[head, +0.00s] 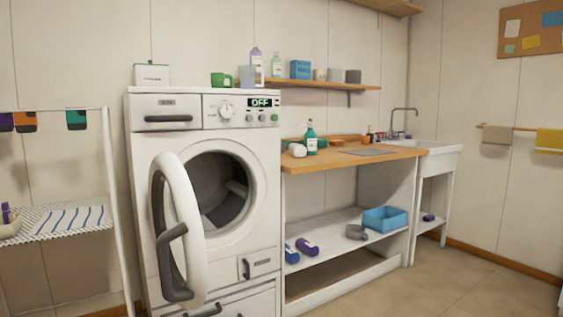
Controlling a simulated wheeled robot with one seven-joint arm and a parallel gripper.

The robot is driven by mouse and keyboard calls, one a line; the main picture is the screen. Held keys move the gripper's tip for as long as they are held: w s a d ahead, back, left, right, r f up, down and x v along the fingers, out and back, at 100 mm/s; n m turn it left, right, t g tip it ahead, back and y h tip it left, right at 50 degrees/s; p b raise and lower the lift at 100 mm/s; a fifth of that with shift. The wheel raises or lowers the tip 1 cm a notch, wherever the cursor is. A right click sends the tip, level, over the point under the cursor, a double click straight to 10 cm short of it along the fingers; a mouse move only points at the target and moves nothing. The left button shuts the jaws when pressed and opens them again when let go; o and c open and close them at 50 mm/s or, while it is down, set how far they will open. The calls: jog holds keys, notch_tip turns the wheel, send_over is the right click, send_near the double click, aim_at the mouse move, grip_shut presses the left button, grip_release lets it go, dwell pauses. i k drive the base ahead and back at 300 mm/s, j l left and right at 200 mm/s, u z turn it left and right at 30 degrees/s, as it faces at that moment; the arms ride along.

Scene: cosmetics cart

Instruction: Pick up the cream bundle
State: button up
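A cream-coloured rounded thing (9,228) lies on the striped cloth of the rack at the left edge, partly cut off by the frame. A small purple thing (7,211) shows at its top. A small whitish roll (297,149) lies on the wooden counter, left of a teal pump bottle. I cannot tell for certain which of these two is the cream bundle. My gripper is not in view.
The rack (112,215) stands at left. The washing machine (145,137) has its round door (197,270) swung open toward me. The wooden counter (400,152) holds several items; its lower shelf bears a blue bin (384,220). Floor (470,280) at right is clear.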

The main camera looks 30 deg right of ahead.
aim_at(298, 150)
jog(key=i+l+z, duration=0.3)
jog(key=i+l, duration=0.15)
jog(key=i+l+z, duration=0.3)
jog(key=i, duration=0.25)
jog(key=l, duration=0.1)
